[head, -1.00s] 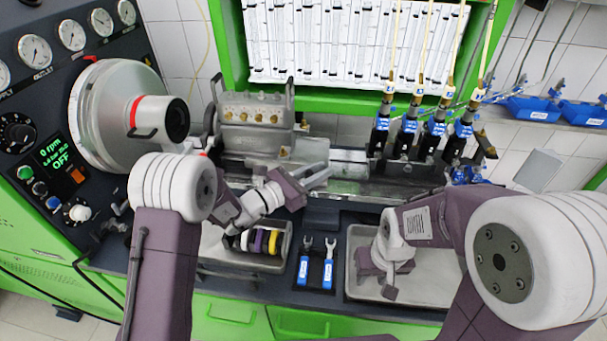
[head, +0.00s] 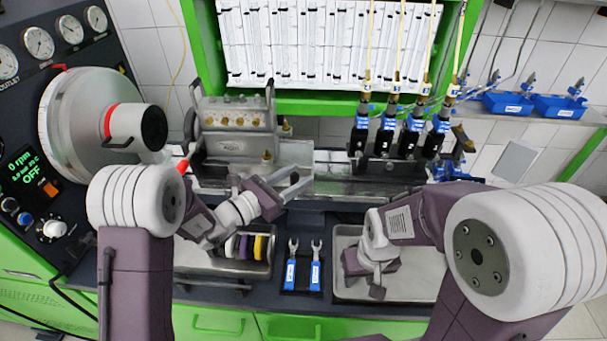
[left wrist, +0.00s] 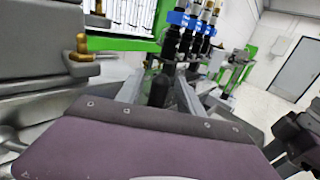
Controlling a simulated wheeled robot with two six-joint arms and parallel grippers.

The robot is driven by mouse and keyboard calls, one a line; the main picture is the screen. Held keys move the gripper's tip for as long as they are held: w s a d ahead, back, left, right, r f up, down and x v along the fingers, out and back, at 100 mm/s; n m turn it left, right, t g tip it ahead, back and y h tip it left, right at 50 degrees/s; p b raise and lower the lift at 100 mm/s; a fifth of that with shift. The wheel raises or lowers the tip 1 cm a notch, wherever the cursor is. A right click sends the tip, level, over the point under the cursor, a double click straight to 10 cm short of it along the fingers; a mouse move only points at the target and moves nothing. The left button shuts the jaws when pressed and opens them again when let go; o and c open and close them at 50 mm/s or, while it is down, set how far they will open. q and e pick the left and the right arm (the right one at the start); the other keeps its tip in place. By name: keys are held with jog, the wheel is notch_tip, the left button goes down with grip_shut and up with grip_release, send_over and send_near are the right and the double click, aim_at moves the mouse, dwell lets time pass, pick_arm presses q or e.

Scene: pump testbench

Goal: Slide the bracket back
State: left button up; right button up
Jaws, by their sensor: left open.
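A grey metal block with brass fittings and two upright handles (head: 235,128) stands on the bench rail at the left. A flat grey bracket part (head: 290,154) extends from it to the right along the rail; I cannot tell for sure which part is the bracket. My left gripper (head: 301,180) is open and empty in front of this part, fingers pointing right. In the left wrist view its fingers (left wrist: 158,92) lie on either side of a dark cylinder farther off, with no contact visible. My right gripper (head: 376,282) hangs over the right tray; its jaws are unclear.
Several black injectors with blue clips (head: 410,140) stand on the rail to the right. Two blue-handled wrenches (head: 303,268) lie in front. A tray of coloured rings (head: 262,272) lies below my left arm. A grey tray (head: 345,292) is under my right gripper. A large round motor (head: 75,128) stands left.

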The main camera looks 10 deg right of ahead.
jog(key=shift+f+b, duration=0.4)
jog(key=shift+f, duration=0.15)
pick_arm(q)
jog(key=v, duration=0.6)
jog(key=shift+a, duration=0.2)
jog(key=shift+s+r, duration=0.1)
jog(key=shift+s, duration=0.05)
pick_arm(e)
jog(key=shift+r, duration=0.1)
